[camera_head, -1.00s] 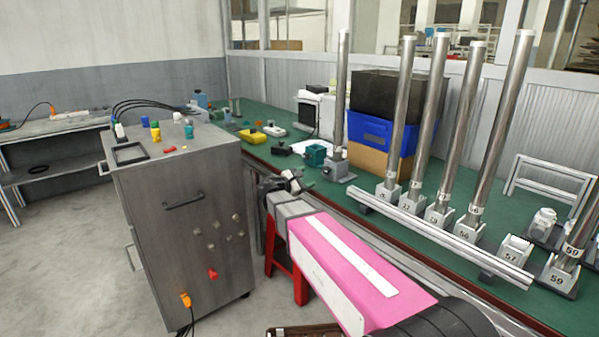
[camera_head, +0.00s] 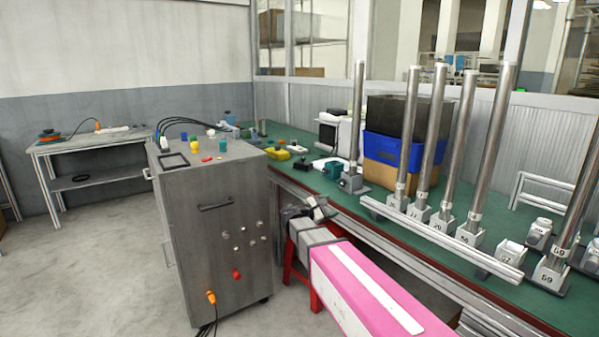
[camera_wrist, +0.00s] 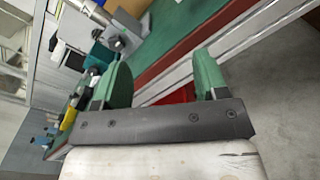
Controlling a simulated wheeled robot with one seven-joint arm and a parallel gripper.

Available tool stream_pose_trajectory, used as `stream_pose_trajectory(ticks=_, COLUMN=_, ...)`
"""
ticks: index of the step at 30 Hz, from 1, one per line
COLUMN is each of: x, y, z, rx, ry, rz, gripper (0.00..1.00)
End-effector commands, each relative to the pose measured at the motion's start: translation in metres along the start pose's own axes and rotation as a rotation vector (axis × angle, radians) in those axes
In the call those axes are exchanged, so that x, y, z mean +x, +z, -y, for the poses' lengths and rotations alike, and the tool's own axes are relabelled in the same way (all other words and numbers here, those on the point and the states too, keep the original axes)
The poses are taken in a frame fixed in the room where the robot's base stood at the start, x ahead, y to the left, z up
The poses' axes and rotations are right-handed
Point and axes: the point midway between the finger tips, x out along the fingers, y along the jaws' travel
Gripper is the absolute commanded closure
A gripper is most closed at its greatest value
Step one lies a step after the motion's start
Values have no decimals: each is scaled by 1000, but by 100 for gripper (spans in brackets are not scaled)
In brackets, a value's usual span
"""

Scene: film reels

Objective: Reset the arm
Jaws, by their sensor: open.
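My pink and white arm reaches in from the bottom right of the head view. My gripper (camera_head: 312,211) is at its far end, in front of the green table's (camera_head: 400,262) near edge and to the right of the grey metal cabinet (camera_head: 225,225). In the wrist view my gripper (camera_wrist: 160,80) shows two green fingers set wide apart with nothing between them. The table's red edge and a patch of grey floor lie beyond the fingers.
Several upright metal poles (camera_head: 438,150) stand in numbered bases behind a silver rail (camera_head: 440,238). A blue crate (camera_head: 388,152) sits behind them. A red stand (camera_head: 296,265) is below my gripper. Open floor (camera_head: 90,270) lies left of the cabinet.

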Motion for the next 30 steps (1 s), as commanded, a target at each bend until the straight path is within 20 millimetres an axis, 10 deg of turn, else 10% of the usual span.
stream_pose_trajectory(ticks=14, x=22, y=-12, z=85, rx=200, ry=-257, rz=-151, gripper=34)
stream_pose_trajectory(ticks=30, x=-11, y=-32, z=280, rx=855, ry=-1129, rz=-346, gripper=34)
